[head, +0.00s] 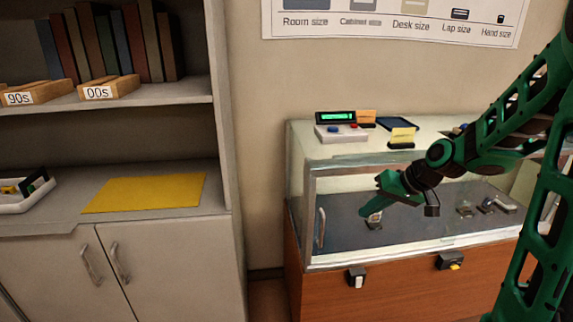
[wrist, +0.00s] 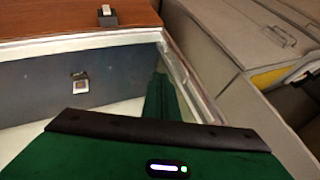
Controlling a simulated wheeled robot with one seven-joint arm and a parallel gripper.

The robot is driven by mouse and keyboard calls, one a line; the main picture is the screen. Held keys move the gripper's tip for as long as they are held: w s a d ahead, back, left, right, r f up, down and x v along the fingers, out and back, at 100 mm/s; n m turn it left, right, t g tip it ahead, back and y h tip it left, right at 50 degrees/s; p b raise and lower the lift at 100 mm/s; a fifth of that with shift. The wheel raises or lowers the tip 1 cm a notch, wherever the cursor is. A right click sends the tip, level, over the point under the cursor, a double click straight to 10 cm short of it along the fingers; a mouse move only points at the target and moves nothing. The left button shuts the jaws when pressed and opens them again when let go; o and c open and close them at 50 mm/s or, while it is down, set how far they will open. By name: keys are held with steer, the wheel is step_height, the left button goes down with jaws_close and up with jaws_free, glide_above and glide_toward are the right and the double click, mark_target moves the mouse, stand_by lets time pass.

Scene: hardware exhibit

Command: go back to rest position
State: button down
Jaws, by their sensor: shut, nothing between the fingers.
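My gripper (head: 367,208) is at the end of my green arm, in front of the glass display case (head: 308,240) in the head view. It is shut and holds nothing. A small grey and white item (head: 374,220) on the case's dark floor shows just below it in that view. What looks like the same item (wrist: 80,83) is left of the middle in the wrist view, apart from my gripper. Whether the fingertips are inside the case is hard to tell.
A device with a green display (head: 342,133) and small cards stand on the case top. Small metal parts (head: 465,209) lie inside at right. Two dark holders (head: 356,278) (head: 450,261) are on the wooden front. A shelf cabinet (head: 235,150) with a yellow sheet (head: 147,193) stands left.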

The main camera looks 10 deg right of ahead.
steer(key=s+d+r+m+g+h, duration=0.1)
steer(key=s+d+m+g+h, duration=0.1)
steer(key=s, duration=1.3)
steer(key=s+d+r+m+g+h, duration=0.1)
steer(key=s+d+g, duration=0.3)
steer(key=s, duration=1.1)
steer(key=shift+s+d+m+h, duration=0.15)
steer(key=shift+s+m+h, duration=0.15)
steer(key=shift+m+h, duration=0.45)
steer(key=shift+r, duration=0.1)
steer(key=shift+w+f, duration=0.25)
steer(key=shift+w, duration=0.4)
